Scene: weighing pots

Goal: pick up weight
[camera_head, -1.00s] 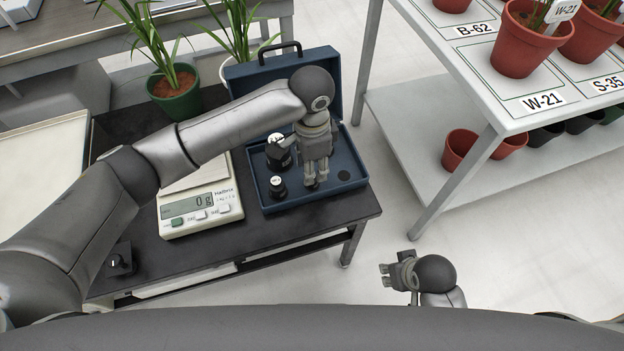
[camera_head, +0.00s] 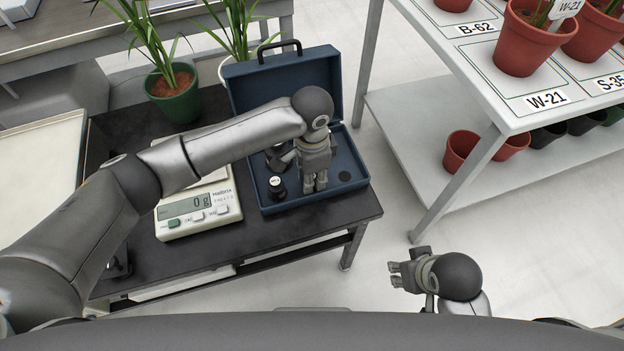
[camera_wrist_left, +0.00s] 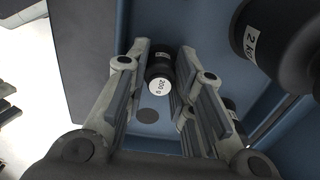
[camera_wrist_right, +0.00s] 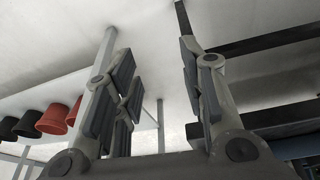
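A small black weight (camera_wrist_left: 159,82) with a white "200 g" top shows between my left fingers in the left wrist view; the gripper hides it in the head view. My left gripper (camera_head: 314,186) points down into the blue weight case (camera_head: 267,208). Its fingers (camera_wrist_left: 162,62) stand apart on either side of that weight, with no clear contact visible. A larger "2 kg" weight (camera_wrist_left: 262,40) is to the right in the wrist view. Another small weight (camera_head: 277,187) stands left of my gripper in the case. My right gripper (camera_head: 394,274) is open and empty (camera_wrist_right: 155,80).
The case's open lid (camera_head: 247,90) rises behind my left gripper. A scale (camera_head: 198,214) reading 0 g stands left of the case on the dark table (camera_head: 270,240). Potted plants (camera_head: 178,98) stand behind it. A white shelf (camera_head: 470,85) with red pots is at right.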

